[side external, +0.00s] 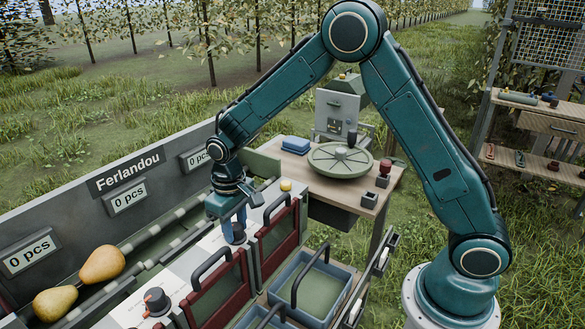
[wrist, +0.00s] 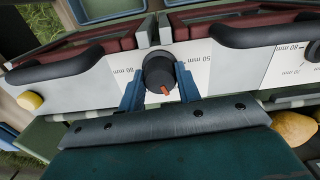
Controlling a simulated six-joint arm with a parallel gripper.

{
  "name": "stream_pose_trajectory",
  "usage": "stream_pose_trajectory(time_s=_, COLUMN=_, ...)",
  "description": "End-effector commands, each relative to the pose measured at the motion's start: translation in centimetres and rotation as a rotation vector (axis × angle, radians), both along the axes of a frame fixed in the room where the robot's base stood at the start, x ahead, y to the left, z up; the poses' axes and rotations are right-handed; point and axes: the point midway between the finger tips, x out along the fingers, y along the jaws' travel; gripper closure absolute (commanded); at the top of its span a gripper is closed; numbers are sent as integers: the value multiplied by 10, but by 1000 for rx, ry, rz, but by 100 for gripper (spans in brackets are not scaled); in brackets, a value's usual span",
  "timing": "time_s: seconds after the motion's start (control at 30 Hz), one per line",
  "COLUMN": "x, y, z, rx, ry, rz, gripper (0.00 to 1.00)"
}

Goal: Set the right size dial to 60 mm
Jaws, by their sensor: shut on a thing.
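The right size dial (wrist: 158,74) is a dark round knob with an orange pointer mark, seen in the wrist view between my two blue fingers. The pointer is toward the bottom of the picture, slightly right. My gripper (wrist: 160,88) is shut on this dial, one finger on each side. In the side view my gripper (side external: 236,215) points down over the panel, and the dial (side external: 238,237) shows at its fingertips.
Another dial (side external: 157,301) stands nearer the camera in the side view. Red-framed doors with dark handles (side external: 205,268) flank the dials. A yellow button (side external: 286,185) is beyond my gripper. Pears (side external: 102,264) lie in the sorting channel. Blue crates (side external: 310,290) stand below.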

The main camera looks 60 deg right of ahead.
Motion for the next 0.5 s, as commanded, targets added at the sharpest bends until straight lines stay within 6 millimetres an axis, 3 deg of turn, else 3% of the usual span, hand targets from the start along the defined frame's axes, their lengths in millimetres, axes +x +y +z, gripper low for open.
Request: stream_pose_trajectory(time_s=0.5, x=1, y=0, z=2, rx=0, ry=-2, rz=197, gripper=89)
